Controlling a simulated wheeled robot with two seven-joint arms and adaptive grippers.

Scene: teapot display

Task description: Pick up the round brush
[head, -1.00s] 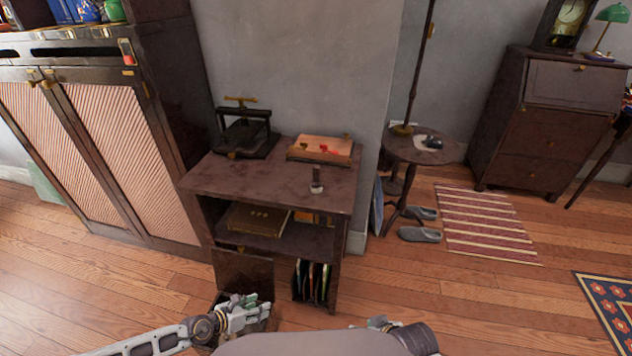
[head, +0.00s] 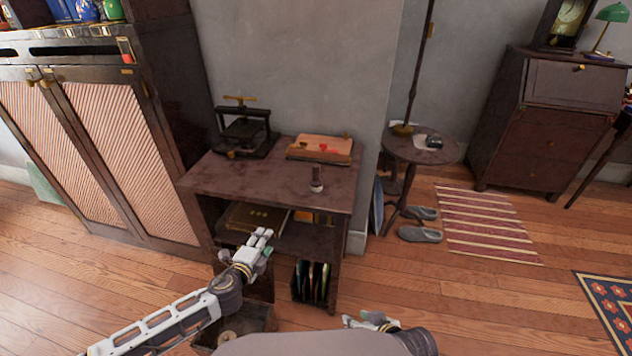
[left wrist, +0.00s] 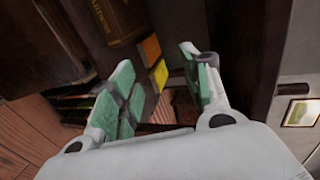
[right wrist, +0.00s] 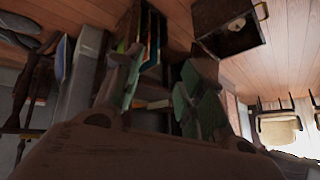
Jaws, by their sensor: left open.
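A small upright object with a dark top and a pale band, which looks like the round brush (head: 317,181), stands near the front right of the small cabinet's top (head: 250,184). My left gripper (head: 264,243) is in front of the cabinet, below its top and to the lower left of the brush. Its fingers are apart and empty in the left wrist view (left wrist: 160,78). My right gripper (head: 366,320) is low, right of my body; its fingers are apart and empty in the right wrist view (right wrist: 158,85). I cannot make out the brush in either wrist view.
A black press (head: 243,133) and a wooden board with red pieces (head: 320,149) stand at the back of the top. A book (head: 258,217) lies on the shelf below. An open box (head: 262,318) is on the floor. A round table (head: 440,153) stands to the right.

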